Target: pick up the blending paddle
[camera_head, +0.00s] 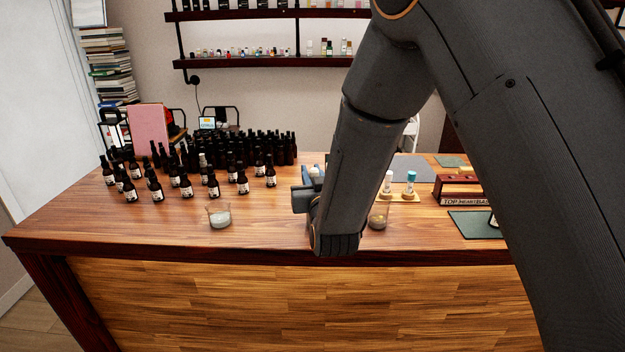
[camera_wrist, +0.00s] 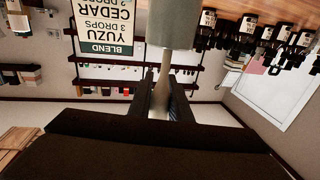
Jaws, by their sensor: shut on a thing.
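My gripper (camera_wrist: 168,103) shows in the wrist view, which is upside down. Its two dark fingers are shut on a slim pale handle, which I take to be the blending paddle (camera_wrist: 162,82). The handle runs from between the fingers toward a grey-green cylinder (camera_wrist: 173,25) at the top of the picture. I cannot tell whether the paddle's far end is inside the cylinder or behind it. In the head view my arm covers the fingers and the paddle.
Many dark bottles (camera_head: 186,181) crowd the left of the wooden counter (camera_head: 280,232). A glass beaker (camera_head: 219,215) stands near the front, another (camera_head: 378,216) right of my wrist. Two small vials stand on a yellow base (camera_head: 399,196). A blend card (camera_wrist: 105,20) shows in the wrist view.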

